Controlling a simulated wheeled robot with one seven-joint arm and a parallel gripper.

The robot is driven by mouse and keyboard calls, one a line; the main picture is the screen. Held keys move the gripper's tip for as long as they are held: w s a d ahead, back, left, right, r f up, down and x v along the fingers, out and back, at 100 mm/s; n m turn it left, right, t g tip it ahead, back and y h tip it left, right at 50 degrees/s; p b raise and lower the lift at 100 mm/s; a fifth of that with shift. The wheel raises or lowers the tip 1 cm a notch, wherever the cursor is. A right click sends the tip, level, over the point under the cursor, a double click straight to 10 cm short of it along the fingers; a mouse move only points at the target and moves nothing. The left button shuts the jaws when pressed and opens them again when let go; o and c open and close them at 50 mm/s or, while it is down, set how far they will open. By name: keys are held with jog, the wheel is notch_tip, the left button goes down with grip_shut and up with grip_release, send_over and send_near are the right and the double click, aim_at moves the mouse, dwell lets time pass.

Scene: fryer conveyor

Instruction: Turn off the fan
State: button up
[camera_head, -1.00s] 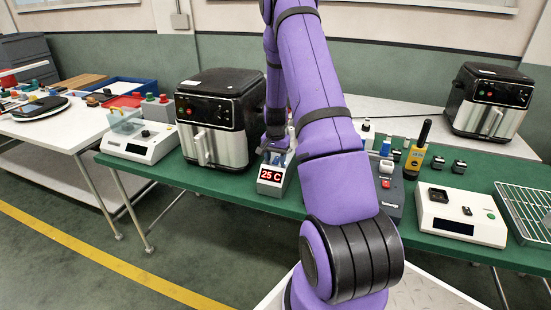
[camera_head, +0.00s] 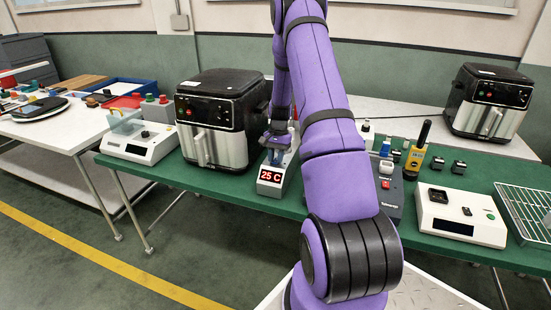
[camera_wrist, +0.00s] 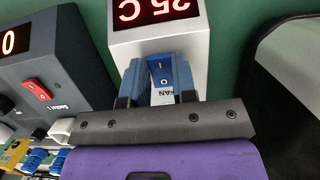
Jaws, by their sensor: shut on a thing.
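The fan's control box is a light grey box (camera_head: 284,174) with a red "25 C" readout, on the green table in the head view. The box (camera_wrist: 195,50) fills the upper middle of the wrist view, upside down. Its blue rocker switch (camera_wrist: 160,72) is marked I and O above a FAN label. My gripper (camera_wrist: 160,80) is at the switch, with one blue-grey finger on each side, shut on it. Which side of the rocker is pressed is hard to tell. In the head view my gripper (camera_head: 278,142) is over the back of the box and partly hides it.
A black and silver air fryer (camera_head: 222,120) stands close left of the box. A dark grey unit with a red switch (camera_head: 390,192) stands to the right; this red switch (camera_wrist: 38,90) also shows in the wrist view. A second fryer (camera_head: 490,105) is at the far right.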

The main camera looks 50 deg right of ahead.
jog(key=o, duration=0.9)
jog(key=v, duration=1.1)
jog(key=s+a+r+n+t+h, duration=0.1)
jog(key=s+a+r+n, duration=0.2)
jog(key=a+r, duration=0.8)
jog(key=s+a+r+n+t+h, duration=0.1)
jog(key=s+a+r+n+t, duration=0.2)
jog(key=a+r, duration=0.9)
jog(key=s+a+r+n, duration=0.1)
jog(key=s+a+n, duration=0.1)
jog(key=s+a, duration=0.3)
jog(key=s+a+r+n+t, duration=0.1)
jog(key=s+a+n, duration=0.2)
jog(key=s, duration=0.5)
jog(key=s+a+r+n+t, duration=0.1)
jog(key=s+a+r+n, duration=0.1)
jog(key=s+a, duration=0.4)
jog(key=shift+s+a+n+h, duration=0.3)
jog(key=shift+s+h, duration=0.1)
jog(key=shift+s, duration=0.4)
